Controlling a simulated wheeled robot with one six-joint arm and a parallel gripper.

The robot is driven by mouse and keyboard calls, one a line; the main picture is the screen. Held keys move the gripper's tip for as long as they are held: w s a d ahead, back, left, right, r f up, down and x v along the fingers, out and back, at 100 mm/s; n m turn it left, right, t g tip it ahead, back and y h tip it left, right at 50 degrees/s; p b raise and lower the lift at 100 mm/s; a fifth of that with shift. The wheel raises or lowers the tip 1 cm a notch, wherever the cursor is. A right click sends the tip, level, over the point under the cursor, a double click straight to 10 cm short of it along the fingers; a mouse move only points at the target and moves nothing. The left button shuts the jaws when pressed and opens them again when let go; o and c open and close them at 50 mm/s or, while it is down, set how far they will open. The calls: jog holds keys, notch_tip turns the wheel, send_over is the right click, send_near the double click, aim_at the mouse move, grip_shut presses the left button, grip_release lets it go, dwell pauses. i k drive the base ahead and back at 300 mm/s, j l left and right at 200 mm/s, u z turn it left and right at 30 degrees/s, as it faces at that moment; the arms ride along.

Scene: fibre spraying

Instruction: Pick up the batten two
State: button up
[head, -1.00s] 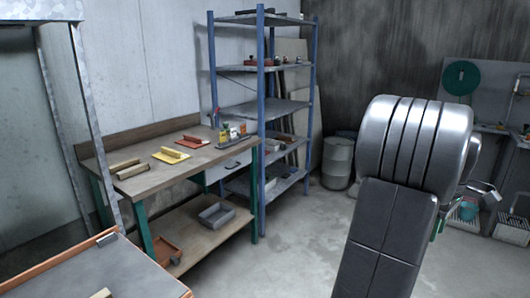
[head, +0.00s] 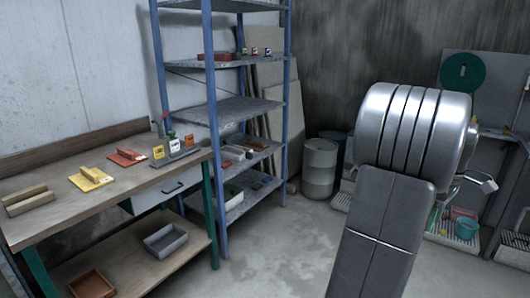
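Several batten-like bars lie on the wooden workbench (head: 95,205) at the left. A bare wooden batten (head: 28,200) is at its left end. A yellow plate with a yellow bar (head: 91,177) and a red plate with a red bar (head: 127,157) lie further right, each with a small white tag. I cannot read any marking, so I cannot tell which is batten two. A metal part (head: 481,181), probably my gripper's end, shows at the right behind my grey arm. It is far from the bench; its fingers are mostly hidden.
Small labelled containers (head: 173,146) stand at the bench's right end. A grey tray (head: 166,239) and a brown-red tray (head: 91,285) are on its lower shelf. A blue-post shelf rack (head: 215,120) adjoins it. Grey drums (head: 319,168) stand behind. The middle floor (head: 280,245) is clear.

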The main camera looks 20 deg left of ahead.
aim_at(14, 199)
jog(key=i+j+u, duration=0.15)
jog(key=u, duration=0.3)
jog(key=i+u, duration=0.65)
jog(key=u, duration=0.25)
jog(key=i+l+u, duration=0.15)
jog(key=u, duration=0.3)
jog(key=i+j+u, duration=0.25)
jog(key=i+u, duration=0.2)
jog(key=i+j+u, duration=0.1)
jog(key=i+u, duration=0.8)
jog(key=i+l+u, duration=0.2)
jog(key=u, duration=0.25)
jog(key=i, duration=0.1)
